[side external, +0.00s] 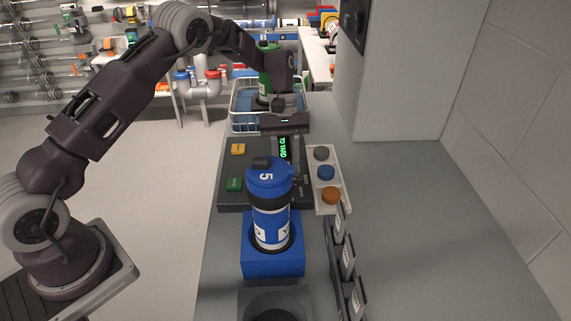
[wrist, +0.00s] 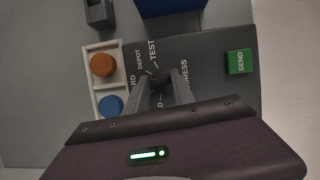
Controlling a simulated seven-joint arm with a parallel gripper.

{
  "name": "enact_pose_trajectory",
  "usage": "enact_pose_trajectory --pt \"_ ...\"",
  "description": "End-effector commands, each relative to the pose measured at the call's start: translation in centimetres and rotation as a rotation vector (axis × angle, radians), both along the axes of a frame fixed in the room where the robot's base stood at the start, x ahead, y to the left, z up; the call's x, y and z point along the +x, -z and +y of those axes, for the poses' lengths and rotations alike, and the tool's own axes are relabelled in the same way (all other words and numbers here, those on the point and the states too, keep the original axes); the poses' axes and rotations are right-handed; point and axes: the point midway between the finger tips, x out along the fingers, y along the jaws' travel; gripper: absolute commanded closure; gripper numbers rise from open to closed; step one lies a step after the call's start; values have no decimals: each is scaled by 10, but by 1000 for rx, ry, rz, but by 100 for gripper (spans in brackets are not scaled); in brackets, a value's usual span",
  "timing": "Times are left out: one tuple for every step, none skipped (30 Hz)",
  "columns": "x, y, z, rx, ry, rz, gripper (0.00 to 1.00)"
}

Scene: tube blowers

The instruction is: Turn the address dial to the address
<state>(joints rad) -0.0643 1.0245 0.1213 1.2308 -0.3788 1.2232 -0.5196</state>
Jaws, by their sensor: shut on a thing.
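The dark control panel (side external: 232,202) lies on the grey counter, and its lit green display (side external: 283,148) reads "TO YARD". My gripper (wrist: 163,84) is over the address dial in the wrist view, with its fingers shut on the dial. The fingers cover most of the dial, so I cannot tell which way its pointer faces. The printed labels (wrist: 140,60) "DEPOT" and "TEST" show around the dial, with part of "ADDRESS" and a label ending in "RD". In the side view the gripper body (side external: 285,122) is above the panel's far part.
A blue canister (side external: 270,192) marked 5 stands upright in a blue holder (side external: 273,258) in front of the panel. The green SEND button (wrist: 239,61) is beside the dial. A pale tray (side external: 316,158) holds grey, blue and orange discs. Dark card holders (side external: 347,262) stand at the right.

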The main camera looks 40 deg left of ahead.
Motion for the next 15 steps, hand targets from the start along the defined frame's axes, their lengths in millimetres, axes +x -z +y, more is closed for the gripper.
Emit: enact_pose_trajectory --pt "0 0 -1 -2 16 1 100" --pt "0 0 -1 -2 25 2 100" --pt "-1 0 -1 -1 36 3 100" --pt "-1 0 -1 -2 43 2 100" --pt "-1 0 -1 -1 49 2 100" --pt "0 0 -1 -1 56 2 100" --pt "0 0 -2 -1 60 2 100" --pt "0 0 -2 -2 62 2 100" --pt "-1 0 -2 -2 65 2 100" --pt "-1 0 -2 -2 67 2 100" --pt "-1 0 -2 -2 69 3 100" --pt "-1 0 -2 -2 69 2 100" --pt "-1 0 -2 -3 70 3 100" --pt "-1 0 -2 -3 70 3 100" --pt "-1 0 -2 -3 70 3 100"
